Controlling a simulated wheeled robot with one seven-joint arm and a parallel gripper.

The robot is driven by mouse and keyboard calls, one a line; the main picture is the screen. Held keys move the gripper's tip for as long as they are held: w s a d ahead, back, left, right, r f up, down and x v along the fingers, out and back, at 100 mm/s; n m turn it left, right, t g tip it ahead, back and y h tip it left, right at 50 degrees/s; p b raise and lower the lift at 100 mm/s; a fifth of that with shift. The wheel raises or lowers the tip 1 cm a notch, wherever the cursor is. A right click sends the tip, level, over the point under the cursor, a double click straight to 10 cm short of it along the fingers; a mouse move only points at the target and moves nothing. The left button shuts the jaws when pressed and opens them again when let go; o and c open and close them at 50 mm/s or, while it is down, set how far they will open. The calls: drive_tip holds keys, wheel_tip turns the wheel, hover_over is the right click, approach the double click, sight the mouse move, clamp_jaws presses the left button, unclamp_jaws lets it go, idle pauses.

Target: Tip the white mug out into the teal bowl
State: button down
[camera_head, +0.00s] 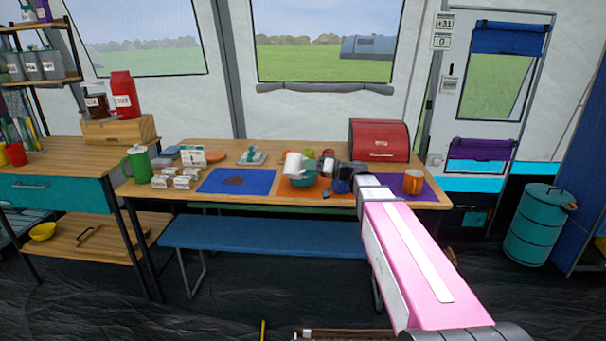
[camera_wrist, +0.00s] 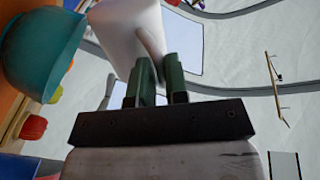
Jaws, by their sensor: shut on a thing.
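The white mug (camera_head: 293,164) is off the table and tilted in the head view, close to the teal bowl's rim. My gripper (camera_head: 321,167) is at the mug's right side. In the wrist view my gripper (camera_wrist: 160,82) is shut on the handle of the white mug (camera_wrist: 125,30). The teal bowl (camera_head: 305,181) stands on an orange mat, partly behind the mug. It also shows in the wrist view (camera_wrist: 40,55), to the left of the mug. The mug's inside and the bowl's contents are hidden.
A blue mat (camera_head: 215,181) with a dark patch lies left of the orange mat (camera_head: 296,193). An orange mug (camera_head: 413,182) stands on a purple mat at right. A red bread bin (camera_head: 379,140) stands at the back. Small white boxes and a green jug (camera_head: 137,163) stand left.

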drive_tip(key=s+a+f+n, duration=0.2)
drive_tip(key=s+f+n, duration=0.3)
drive_tip(key=f+n, duration=0.3)
drive_tip(key=shift+s+f, duration=0.25)
drive_tip(key=shift+s, duration=0.05)
idle(1.0)
